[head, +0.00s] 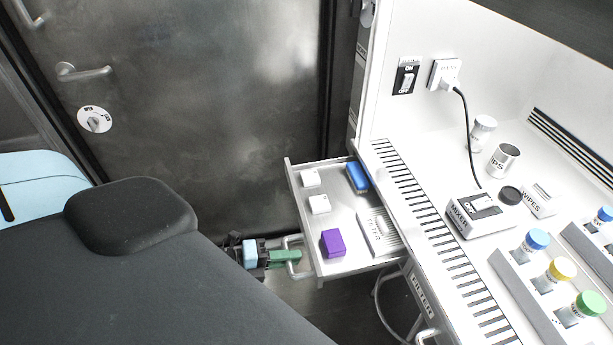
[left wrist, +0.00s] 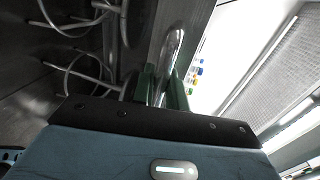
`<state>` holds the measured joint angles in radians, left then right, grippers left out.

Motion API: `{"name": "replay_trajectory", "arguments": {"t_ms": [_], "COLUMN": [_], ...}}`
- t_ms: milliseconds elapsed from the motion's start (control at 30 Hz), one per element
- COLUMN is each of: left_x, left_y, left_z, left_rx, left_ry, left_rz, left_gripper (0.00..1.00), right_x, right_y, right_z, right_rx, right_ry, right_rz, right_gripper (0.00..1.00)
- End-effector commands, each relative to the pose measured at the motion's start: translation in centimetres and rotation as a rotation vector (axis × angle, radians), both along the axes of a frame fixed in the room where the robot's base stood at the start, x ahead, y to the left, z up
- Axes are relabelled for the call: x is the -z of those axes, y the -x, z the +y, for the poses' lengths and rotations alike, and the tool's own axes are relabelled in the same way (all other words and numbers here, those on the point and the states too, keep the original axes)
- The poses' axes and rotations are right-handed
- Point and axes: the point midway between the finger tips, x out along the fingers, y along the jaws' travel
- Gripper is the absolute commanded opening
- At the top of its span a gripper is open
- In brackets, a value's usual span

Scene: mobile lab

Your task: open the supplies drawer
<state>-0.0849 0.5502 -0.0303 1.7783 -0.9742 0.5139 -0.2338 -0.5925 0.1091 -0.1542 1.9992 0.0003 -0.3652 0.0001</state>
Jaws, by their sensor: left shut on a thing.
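The supplies drawer (head: 335,220) stands pulled out from the white bench in the head view. Inside lie two small white boxes (head: 319,204), a blue item (head: 357,176), a purple block (head: 333,243) and a white labelled pack (head: 379,233). My left gripper (head: 290,257) is at the drawer's front, its green fingers shut on the metal bar handle (head: 296,241). In the left wrist view the handle (left wrist: 173,48) runs up between the green fingers (left wrist: 160,88). My right gripper is not in view.
A metal door (head: 190,100) stands behind the drawer. The bench top holds a mixer (head: 480,215), a metal cup (head: 503,160) and racks of capped bottles (head: 537,240). Another drawer labelled FILTER (head: 422,290) is nearer, with a curved tube below.

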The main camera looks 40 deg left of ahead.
Motion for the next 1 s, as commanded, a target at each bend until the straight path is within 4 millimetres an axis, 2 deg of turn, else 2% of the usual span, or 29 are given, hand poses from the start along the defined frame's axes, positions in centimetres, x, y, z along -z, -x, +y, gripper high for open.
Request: {"name": "replay_trajectory", "arguments": {"t_ms": [500, 533, 667, 1000], "left_x": [-0.1, -0.1, -0.08, -0.03], "left_y": [0.61, 0.61, 0.62, 0.93], "left_z": [0.72, 0.72, 0.69, 0.8], "left_rx": [-0.003, -0.003, -0.003, -0.002], "left_ry": [-0.002, -0.002, -0.001, -0.001], "left_rz": [-0.002, -0.002, -0.002, 0.001], "left_gripper": [0.0, 0.15, 0.32, 0.32], "right_x": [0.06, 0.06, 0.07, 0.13], "right_y": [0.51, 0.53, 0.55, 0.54], "right_z": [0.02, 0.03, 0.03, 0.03], "right_rx": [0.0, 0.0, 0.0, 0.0], "right_ry": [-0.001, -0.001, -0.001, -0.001], "right_rz": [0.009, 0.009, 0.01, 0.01], "right_gripper": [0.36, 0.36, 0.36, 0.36]}}
